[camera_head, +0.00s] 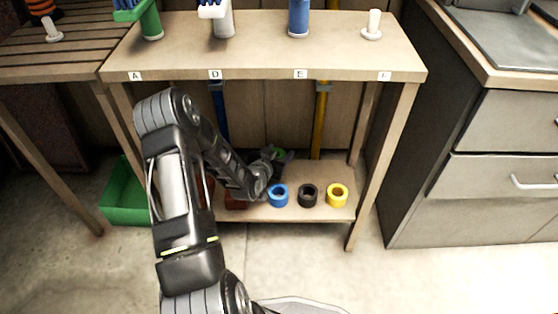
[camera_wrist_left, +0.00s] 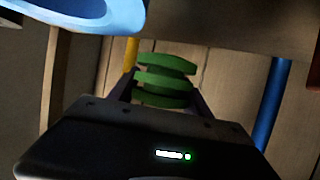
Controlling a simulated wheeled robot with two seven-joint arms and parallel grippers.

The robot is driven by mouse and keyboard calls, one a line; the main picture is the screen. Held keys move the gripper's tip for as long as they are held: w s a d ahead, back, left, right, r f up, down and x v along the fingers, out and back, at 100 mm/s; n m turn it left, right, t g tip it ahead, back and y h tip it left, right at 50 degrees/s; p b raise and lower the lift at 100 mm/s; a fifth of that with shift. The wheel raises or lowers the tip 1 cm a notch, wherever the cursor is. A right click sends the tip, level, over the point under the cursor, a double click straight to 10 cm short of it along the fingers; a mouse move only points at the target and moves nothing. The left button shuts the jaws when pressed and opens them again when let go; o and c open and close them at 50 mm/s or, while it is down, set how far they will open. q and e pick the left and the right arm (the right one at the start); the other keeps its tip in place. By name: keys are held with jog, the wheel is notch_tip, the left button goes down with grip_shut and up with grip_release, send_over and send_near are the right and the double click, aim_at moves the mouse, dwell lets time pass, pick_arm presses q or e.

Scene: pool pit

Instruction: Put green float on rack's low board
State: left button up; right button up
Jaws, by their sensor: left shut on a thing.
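The green float (camera_wrist_left: 166,80) shows in the left wrist view as a ridged green piece between my left gripper's fingers. My left gripper (camera_head: 280,155) is shut on it. In the head view the green float (camera_head: 280,154) is a small green patch at the gripper's tip, over the back part of the rack's low board (camera_head: 300,213). My forearm hides the left part of that board. I cannot tell whether the float touches the board. My right gripper is not in view.
A blue ring (camera_head: 278,196), a black ring (camera_head: 307,196) and a yellow ring (camera_head: 337,196) stand along the low board's front. The rack's top board (camera_head: 265,58) is close above. A green crate (camera_head: 124,200) stands at left. Grey drawers (camera_head: 500,180) stand at right.

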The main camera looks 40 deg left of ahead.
pick_arm(q)
notch_tip(320, 180, down, 4)
jog(key=shift+r+b, duration=0.2)
jog(key=shift+b, duration=0.55)
jog(key=shift+r, duration=0.1)
jog(key=o, duration=1.5)
